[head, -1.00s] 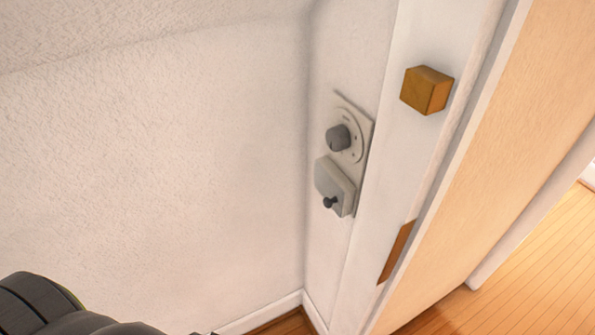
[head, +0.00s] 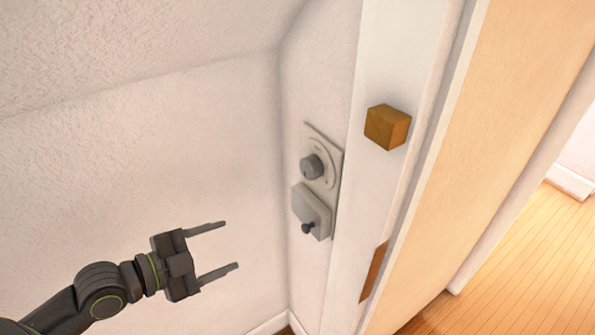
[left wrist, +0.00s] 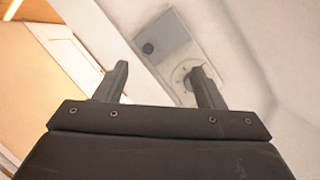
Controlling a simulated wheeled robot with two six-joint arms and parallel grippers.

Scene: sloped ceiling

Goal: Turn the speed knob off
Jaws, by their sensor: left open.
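The speed knob (head: 311,166) is a grey round knob on a pale dial plate (head: 332,146) on the narrow wall beside the door frame. A light grey box (head: 311,208) with a small dark stub (head: 308,228) sits just below it. My left gripper (head: 231,244) is open and empty, to the left of and lower than the knob in the head view, apart from it. In the left wrist view, the open fingers (left wrist: 160,75) point toward the panel. My right gripper is not in view.
A wooden block (head: 387,127) sticks out from the white door frame to the right of the knob. A brown plate (head: 374,272) is set lower on the frame. A sloped ceiling (head: 150,50) comes down at upper left. The wall around the gripper is bare.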

